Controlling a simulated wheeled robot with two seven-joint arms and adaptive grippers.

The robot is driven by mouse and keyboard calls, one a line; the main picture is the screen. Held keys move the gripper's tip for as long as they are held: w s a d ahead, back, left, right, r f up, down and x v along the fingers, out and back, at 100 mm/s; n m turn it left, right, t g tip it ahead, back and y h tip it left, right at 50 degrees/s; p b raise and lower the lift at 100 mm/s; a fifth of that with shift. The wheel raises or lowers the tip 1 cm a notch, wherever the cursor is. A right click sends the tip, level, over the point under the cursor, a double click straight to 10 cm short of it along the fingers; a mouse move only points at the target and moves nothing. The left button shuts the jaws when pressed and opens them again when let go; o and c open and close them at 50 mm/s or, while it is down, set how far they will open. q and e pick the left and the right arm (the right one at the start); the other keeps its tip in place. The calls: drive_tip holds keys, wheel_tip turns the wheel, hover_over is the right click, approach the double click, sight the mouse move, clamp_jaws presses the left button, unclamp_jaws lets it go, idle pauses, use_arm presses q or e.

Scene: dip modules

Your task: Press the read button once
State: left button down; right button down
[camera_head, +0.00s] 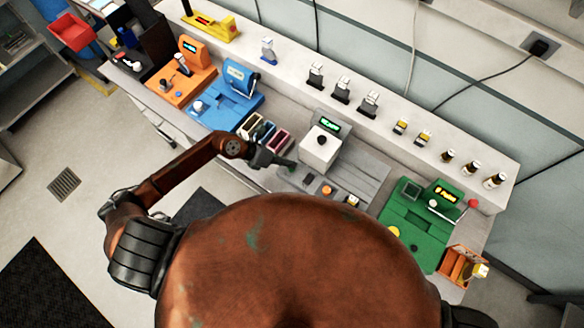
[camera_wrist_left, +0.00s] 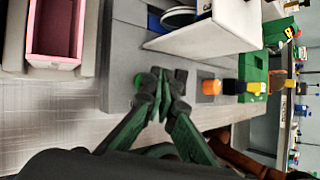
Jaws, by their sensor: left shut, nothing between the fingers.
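A grey station in the middle of the bench carries a white box (camera_head: 319,148) with a lit green display (camera_head: 329,124). In front of the box is a row of small controls: a dark one (camera_head: 307,180), an orange button (camera_head: 327,189) and a black-and-yellow one (camera_head: 351,200). I cannot read which is the read button. My left gripper (camera_head: 290,165) is shut and empty, just left of this row. In the left wrist view its fingertips (camera_wrist_left: 161,88) are together, apart from the orange button (camera_wrist_left: 212,87) to their right. My right gripper is not in view.
Several coloured bins (camera_head: 262,131) stand left of the gripper; a pink one (camera_wrist_left: 62,35) is near in the wrist view. Blue (camera_head: 220,106) and orange (camera_head: 182,80) stations are farther left, a green station (camera_head: 415,222) right. Vials and modules line the back shelf.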

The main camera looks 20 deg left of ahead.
use_arm(q)
drive_tip(key=shift+f, duration=0.1)
idle(0.7)
drive_tip(key=shift+f+b, duration=0.3)
drive_tip(key=shift+f, duration=0.05)
drive_tip(key=shift+f+b, duration=0.3)
drive_tip(key=shift+f, duration=0.1)
idle(0.6)
drive_tip(key=shift+r, duration=0.1)
drive_tip(key=shift+r+p, duration=0.7)
drive_tip(key=shift+r, duration=0.05)
wheel_tip(320, 180, up, 5)
drive_tip(key=p, duration=0.4)
drive_tip(key=shift+r, duration=0.1)
idle(0.4)
